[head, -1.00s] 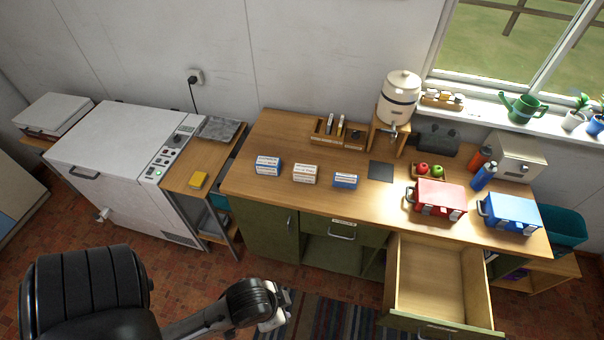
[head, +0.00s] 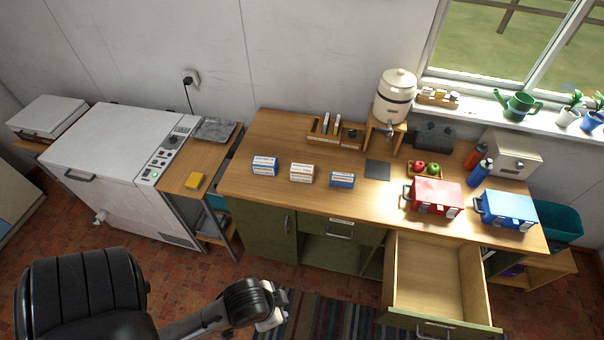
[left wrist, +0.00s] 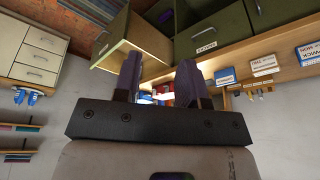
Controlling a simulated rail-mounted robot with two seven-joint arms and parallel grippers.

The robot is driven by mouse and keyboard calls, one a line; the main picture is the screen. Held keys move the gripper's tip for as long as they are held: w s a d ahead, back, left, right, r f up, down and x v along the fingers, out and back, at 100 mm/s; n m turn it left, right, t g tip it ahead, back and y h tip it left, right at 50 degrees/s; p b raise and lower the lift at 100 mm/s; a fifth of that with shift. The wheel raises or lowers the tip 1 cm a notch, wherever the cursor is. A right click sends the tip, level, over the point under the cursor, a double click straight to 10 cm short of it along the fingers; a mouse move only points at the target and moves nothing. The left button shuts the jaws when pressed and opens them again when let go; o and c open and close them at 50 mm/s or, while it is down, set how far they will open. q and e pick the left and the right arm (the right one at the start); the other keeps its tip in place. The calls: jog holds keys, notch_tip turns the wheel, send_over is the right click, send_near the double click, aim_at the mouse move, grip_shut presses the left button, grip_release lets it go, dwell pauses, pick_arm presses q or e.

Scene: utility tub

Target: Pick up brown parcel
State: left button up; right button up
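I see no thing that is clearly a brown parcel. The nearest candidate is a small white box with brownish lettering (head: 301,173) on the wooden counter (head: 262,139), between two white-and-blue boxes; I cannot tell if it is the parcel. My left gripper (head: 272,314) is low in front of the counter, over the floor and striped rug, apart from all the boxes. In the left wrist view, its two fingers (left wrist: 160,72) stand apart with nothing held between them. My right gripper is not in view.
An open, empty-looking drawer (head: 436,275) juts out at the right front. The counter also bears a red case (head: 436,196), a blue case (head: 508,210), a water dispenser (head: 395,97) and a fruit tray (head: 424,170).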

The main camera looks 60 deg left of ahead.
pick_arm(q)
jog(key=shift+o, duration=0.2)
dwell(0.3)
jog(key=o, duration=1)
